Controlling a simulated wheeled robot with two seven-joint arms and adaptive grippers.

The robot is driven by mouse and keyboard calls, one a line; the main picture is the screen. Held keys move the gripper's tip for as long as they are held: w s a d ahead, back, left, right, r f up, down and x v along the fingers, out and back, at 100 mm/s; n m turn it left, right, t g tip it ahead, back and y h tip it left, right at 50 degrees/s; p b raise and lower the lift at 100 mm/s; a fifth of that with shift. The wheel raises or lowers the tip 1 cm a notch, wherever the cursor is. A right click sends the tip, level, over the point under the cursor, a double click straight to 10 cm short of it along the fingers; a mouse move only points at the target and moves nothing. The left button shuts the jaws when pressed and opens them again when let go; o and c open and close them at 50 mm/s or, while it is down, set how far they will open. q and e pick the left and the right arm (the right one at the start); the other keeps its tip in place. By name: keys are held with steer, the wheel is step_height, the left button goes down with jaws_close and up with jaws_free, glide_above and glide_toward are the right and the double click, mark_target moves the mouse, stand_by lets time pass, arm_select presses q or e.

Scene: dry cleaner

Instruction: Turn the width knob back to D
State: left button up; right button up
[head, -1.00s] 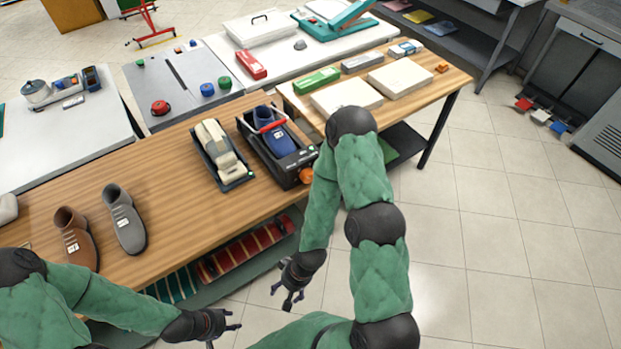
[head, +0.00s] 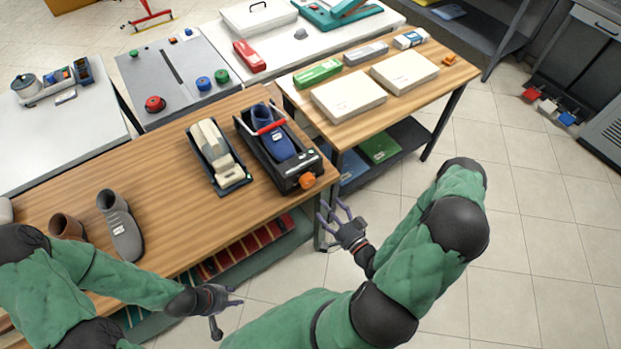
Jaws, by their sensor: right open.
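A shoe-stretching device (head: 256,148) sits near the right end of the wooden table, with a dark blue shoe (head: 276,138) and a red bar in it. An orange knob (head: 307,181) is at its front right corner; no letter marks can be read on it. My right gripper (head: 340,214) is open and empty, just off the table's right front corner, below and to the right of the orange knob and apart from it. My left gripper (head: 228,303) is in front of the table's front edge, open and empty, with its fingers spread.
A second device (head: 216,156) with a cream shoe form stands left of the blue shoe. A grey shoe (head: 120,226) and a brown shoe (head: 67,227) stand at the table's left. A second table (head: 432,57) with flat boxes is behind right. Open floor lies right.

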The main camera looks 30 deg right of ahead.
mark_target(310, 184)
steer(key=shift+w+a+r, duration=0.1)
steer(key=shift+w+a, duration=0.1)
steer(key=shift+w, duration=2.45)
steer(key=shift+w+a+r, duration=0.1)
steer(key=shift+w+a, duration=0.05)
steer(key=shift+w, duration=2.5)
steer(key=c, duration=1.1)
